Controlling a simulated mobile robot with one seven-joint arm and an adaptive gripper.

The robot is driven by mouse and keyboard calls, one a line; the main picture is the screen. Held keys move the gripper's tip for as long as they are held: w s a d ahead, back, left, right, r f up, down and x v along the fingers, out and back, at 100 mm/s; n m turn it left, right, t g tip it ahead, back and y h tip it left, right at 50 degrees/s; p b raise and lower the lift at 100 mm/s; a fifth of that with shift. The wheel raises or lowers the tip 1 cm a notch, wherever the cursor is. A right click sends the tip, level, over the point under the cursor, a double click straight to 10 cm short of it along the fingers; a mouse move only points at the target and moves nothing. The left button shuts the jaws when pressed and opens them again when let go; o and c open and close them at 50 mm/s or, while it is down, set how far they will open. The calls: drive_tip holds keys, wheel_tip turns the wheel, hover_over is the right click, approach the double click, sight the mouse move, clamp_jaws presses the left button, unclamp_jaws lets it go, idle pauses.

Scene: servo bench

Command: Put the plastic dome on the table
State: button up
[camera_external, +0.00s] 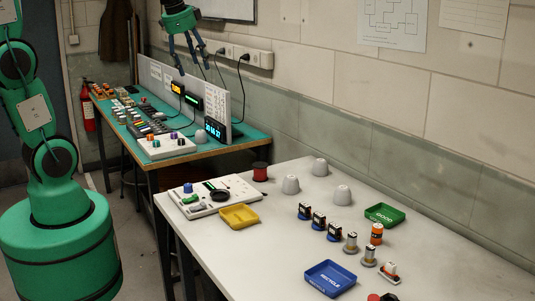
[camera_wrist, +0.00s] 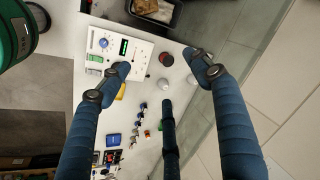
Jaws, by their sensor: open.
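Three small whitish domes stand on the white table in the external view: one at the back (camera_external: 319,167), one at left (camera_external: 291,185) and one at right (camera_external: 341,195). I cannot tell which is the plastic dome. A similar pale rounded thing (camera_external: 200,136) sits on the green bench.
On the table are a white control panel (camera_external: 228,193), red spool (camera_external: 260,171), yellow tray (camera_external: 240,216), green tray (camera_external: 385,213), blue tray (camera_external: 330,278) and several small parts. The green bench (camera_external: 250,133) holds electronics and an upright panel (camera_external: 217,117). The wall stands close behind.

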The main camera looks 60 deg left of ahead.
drive_tip(key=s+d+f+n+t, duration=0.1)
drive_tip(key=s+d+f+n, duration=0.1)
drive_tip(key=s+d, duration=0.4)
drive_tip(key=s+d+f+n+h, duration=0.1)
drive_tip(key=s+d+n, duration=0.2)
drive_tip(key=s, duration=1)
drive_tip(key=d, duration=0.3)
drive_tip(key=shift+s+f+n+t, duration=0.3)
drive_tip(key=shift+s+f+t, duration=0.1)
